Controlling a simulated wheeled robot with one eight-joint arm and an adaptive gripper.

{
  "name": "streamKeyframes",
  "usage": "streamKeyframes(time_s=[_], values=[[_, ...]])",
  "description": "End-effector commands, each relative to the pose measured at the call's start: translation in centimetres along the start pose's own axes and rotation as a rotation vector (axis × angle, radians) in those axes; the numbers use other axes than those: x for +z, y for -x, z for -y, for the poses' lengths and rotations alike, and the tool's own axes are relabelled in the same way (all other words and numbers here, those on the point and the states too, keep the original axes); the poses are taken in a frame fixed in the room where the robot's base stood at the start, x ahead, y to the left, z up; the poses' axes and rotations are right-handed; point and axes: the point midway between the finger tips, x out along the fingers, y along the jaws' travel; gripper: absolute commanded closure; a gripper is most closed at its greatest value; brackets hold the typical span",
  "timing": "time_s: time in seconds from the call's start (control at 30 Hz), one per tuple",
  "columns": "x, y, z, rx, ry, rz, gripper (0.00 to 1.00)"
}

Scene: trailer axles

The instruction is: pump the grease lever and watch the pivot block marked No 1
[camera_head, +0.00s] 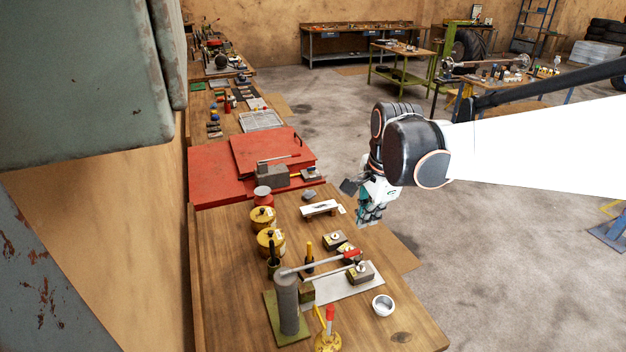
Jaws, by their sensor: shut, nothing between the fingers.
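The grease pump (288,308) is a grey upright cylinder on a green base plate, near the front of the wooden bench. Its long grey lever (318,265) reaches right from the cylinder's top and ends in a red grip (352,255). Several small dark blocks with pale tops sit around the lever's end; one block (361,274) rests at a pale sheet. Another block (334,239) sits a little farther back. No number can be read on them, so I cannot tell which is No 1. My gripper (370,216) is shut and empty, above the bench's right edge, behind and apart from the lever.
Two yellow tins (270,242) stand left of the blocks. A small white cup (383,305) and a yellow can with a red top (328,338) are at the front. A red cabinet top (215,178) lies behind. The floor (490,260) at right is open.

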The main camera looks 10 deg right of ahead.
Motion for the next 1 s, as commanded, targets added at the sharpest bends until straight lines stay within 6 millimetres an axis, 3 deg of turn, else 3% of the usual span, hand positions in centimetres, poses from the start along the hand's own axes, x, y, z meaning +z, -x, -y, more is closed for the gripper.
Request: streamKeyframes(time_s=[0.3,0.5,0.7,1.0], values=[[0.0,-6.5,0.1,0.0,0.0,0.0,1.0],[0.0,-9.7,0.1,0.0,0.0,0.0,1.0],[0.0,-11.2,0.1,0.0,0.0,0.0,1.0],[0.0,-11.4,0.0,0.0,0.0,0.0,1.0]])
